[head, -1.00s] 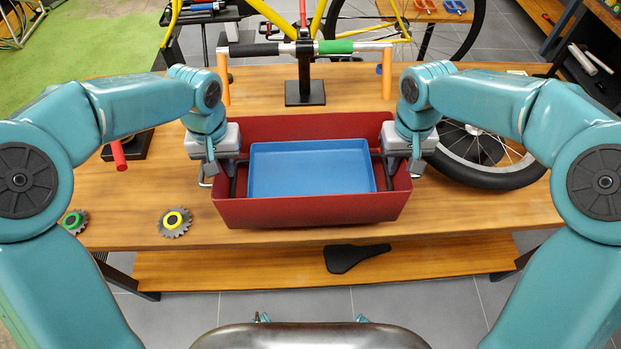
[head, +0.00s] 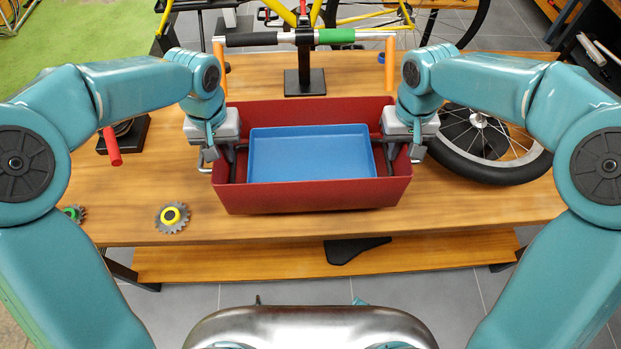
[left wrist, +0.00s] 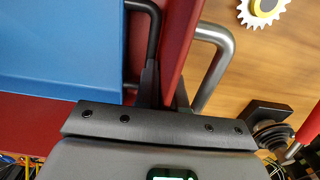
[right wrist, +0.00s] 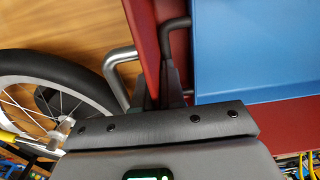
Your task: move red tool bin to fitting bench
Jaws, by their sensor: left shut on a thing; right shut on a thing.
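The red tool bin (head: 315,199) is a long open box over the middle of the wooden bench, with a blue tray (head: 312,155) inside it. My left gripper (head: 222,152) is shut on the bin's left end wall, and my right gripper (head: 402,150) is shut on its right end wall. In the left wrist view the fingers (left wrist: 165,92) straddle the red wall (left wrist: 182,45) beside a grey metal handle (left wrist: 216,62). The right wrist view shows the same hold, with fingers (right wrist: 160,92) on the wall (right wrist: 146,40). I cannot tell if a gap lies under the bin.
The bench (head: 270,228) carries a spoked wheel (head: 490,150) close at the right, a gear with a yellow hub (head: 171,217) at front left and a black stand (head: 305,82) behind the bin. A black saddle (head: 352,248) lies on the lower shelf.

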